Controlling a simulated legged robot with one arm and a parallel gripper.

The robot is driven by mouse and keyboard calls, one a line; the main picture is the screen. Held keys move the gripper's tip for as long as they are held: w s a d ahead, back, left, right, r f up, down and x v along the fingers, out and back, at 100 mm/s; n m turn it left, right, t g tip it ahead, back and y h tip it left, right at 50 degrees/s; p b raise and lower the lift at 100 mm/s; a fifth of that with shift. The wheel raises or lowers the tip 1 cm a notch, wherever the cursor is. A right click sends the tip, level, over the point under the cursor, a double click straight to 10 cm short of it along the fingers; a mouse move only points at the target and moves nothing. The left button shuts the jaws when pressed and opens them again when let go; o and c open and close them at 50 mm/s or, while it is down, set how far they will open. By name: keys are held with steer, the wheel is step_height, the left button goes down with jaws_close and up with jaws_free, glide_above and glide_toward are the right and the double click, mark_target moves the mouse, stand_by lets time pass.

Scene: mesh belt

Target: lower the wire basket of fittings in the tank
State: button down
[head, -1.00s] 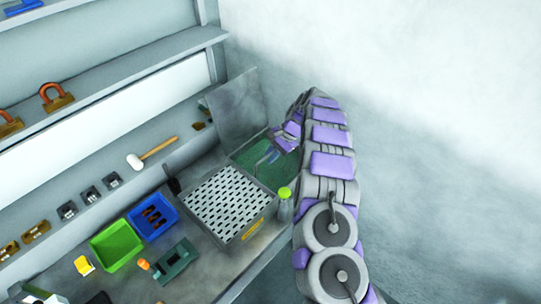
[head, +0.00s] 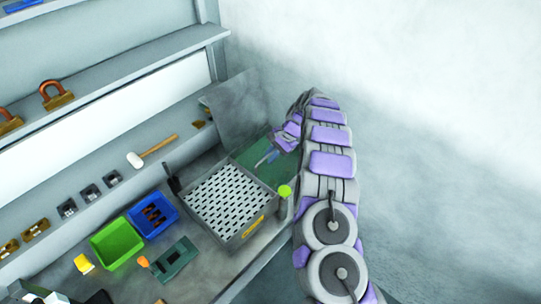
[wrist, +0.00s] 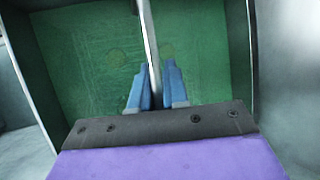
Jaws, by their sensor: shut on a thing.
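My gripper (wrist: 155,84) has its two blue fingers shut on a thin pale bar (wrist: 149,35), which looks like the wire basket's handle. The bar runs from between the fingers to the top of the wrist view. The basket's body and the fittings cannot be made out. The green-lined tank (wrist: 85,60) surrounds the fingers in the wrist view, its floor or liquid showing beyond them. In the head view my gripper (head: 266,157) is over the tank (head: 283,174), which lies under my arm.
A box with a white perforated top (head: 228,200) stands just left of the tank. A green-topped bottle (head: 284,192) is at its front corner. A grey upright panel (head: 238,108) rises behind. Blue (head: 153,216) and green (head: 116,243) bins stand further left.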

steer(key=shift+s+d+f, duration=0.1)
steer(key=shift+s+f, duration=0.15)
steer(key=shift+f, duration=0.4)
steer(key=c, duration=1)
jaws_free()
steer(key=shift+c, duration=0.2)
steer(key=shift+r, duration=0.1)
steer(key=v, duration=1.6)
steer(key=s+a+r+n+b, duration=0.2)
steer(key=s+r, duration=0.6)
steer(key=r, duration=0.1)
steer(key=s+r+n+h+b, duration=0.2)
steer(key=s+r+n+b, duration=0.15)
steer(key=s, duration=0.95)
steer(key=s+d+f+h+b, duration=0.1)
steer(key=s+d+f, duration=0.2)
steer(key=s, duration=0.7)
steer(key=s+d+f+n+h+b, duration=0.1)
steer(key=s+d+f, duration=0.2)
steer(key=s, duration=0.7)
steer(key=s+d+f+n+h+b, duration=0.1)
steer(key=s+d+f+h, duration=0.1)
steer(key=s, duration=0.9)
steer(key=shift+d+f, duration=0.55)
steer(key=shift+d, duration=0.5)
